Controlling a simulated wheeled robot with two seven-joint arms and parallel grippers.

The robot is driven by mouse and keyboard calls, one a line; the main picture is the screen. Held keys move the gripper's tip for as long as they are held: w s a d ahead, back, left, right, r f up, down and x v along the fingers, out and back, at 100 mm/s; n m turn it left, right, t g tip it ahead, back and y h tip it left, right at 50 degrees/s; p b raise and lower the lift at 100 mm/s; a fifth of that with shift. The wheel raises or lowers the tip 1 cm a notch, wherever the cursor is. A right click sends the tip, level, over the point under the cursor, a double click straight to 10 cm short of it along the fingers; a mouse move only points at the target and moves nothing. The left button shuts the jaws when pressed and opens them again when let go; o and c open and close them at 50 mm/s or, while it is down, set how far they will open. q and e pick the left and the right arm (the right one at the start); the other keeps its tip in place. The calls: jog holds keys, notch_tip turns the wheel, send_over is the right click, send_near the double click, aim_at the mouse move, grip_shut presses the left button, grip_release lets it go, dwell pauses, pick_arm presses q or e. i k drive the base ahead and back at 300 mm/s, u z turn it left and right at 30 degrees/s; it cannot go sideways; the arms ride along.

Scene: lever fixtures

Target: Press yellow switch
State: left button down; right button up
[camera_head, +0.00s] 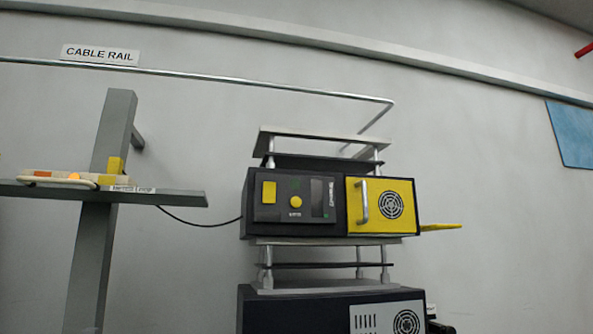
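A dark box-shaped device (330,225) stands in the middle of the view. Its front carries a yellow square piece (269,192) and a yellow round knob or button (296,202). A yellow panel (378,222) with a metal handle and a round vent fills its right part. A flat yellow lever-like piece (440,227) sticks out from its right side. I cannot tell which yellow part is the switch. Neither gripper shows clearly.
A grey post holds a shelf (175,198) at left. On it lies a pale strip (40,176) with an orange spot and a yellow block (117,166). A cable runs to the device. Another dark box (290,308) stands below. A metal rail (220,80) runs along the wall above.

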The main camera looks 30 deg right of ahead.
aim_at(269, 188)
jog(key=k, duration=0.2)
jog(key=z, duration=1.2)
